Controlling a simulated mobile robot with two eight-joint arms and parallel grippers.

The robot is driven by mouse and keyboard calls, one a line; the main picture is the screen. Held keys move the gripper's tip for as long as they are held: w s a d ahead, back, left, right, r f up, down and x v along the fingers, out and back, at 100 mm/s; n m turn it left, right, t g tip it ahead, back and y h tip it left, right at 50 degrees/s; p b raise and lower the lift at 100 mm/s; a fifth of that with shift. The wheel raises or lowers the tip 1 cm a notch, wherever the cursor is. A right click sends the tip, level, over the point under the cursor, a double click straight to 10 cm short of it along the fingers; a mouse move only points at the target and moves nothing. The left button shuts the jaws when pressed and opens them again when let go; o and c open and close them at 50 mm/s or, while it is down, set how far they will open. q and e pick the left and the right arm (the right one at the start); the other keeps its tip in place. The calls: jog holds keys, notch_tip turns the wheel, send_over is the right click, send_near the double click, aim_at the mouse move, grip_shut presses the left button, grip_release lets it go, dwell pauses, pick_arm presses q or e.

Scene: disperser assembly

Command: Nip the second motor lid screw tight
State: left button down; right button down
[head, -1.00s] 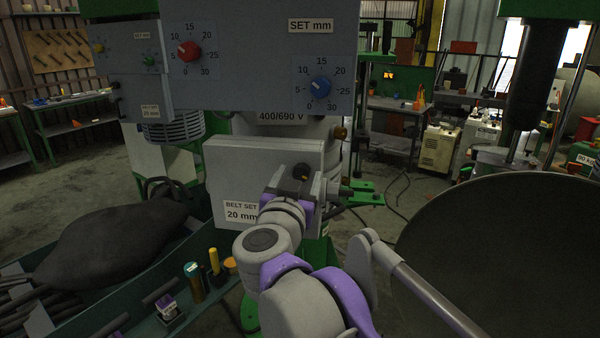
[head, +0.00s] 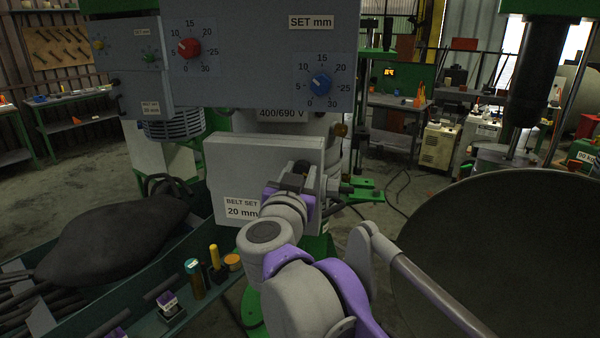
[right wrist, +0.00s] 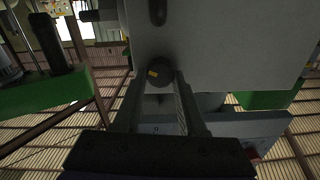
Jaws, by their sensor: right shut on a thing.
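In the right wrist view a dark round screw head (right wrist: 158,72) with a yellow mark sits between the two fingertips of my right gripper (right wrist: 158,88), which is shut on it. The screw is at the edge of a grey lid-like plate (right wrist: 225,40). A second dark knob-like screw (right wrist: 157,12) shows on the same plate at the top. In the head view my right gripper (head: 304,174) is at the right side of a grey box (head: 262,160) labelled BELT SET 20 mm; its fingers hide most of the screw. My left gripper is not in view.
A control panel (head: 250,70) with red and blue dials hangs above the box. A large dark round bowl (head: 500,260) fills the right. A green tray (head: 215,290) at lower left holds a dark sack (head: 115,235), rods and small bottles.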

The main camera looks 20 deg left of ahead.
jog(key=m, duration=0.5)
jog(key=shift+d, duration=0.15)
jog(key=m+p, duration=0.1)
jog(key=m, duration=0.5)
jog(key=shift+f+m, duration=0.1)
jog(key=shift+m, duration=0.3)
jog(key=m+p, duration=0.1)
jog(key=m, duration=0.5)
jog(key=shift+f, duration=0.15)
pick_arm(q)
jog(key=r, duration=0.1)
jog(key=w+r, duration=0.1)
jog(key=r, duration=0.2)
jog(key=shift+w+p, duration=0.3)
jog(key=shift+p, duration=0.1)
pick_arm(e)
jog(key=m, duration=0.6)
jog(key=shift+f, duration=0.15)
jog(key=shift+c, duration=2.4)
grip_release()
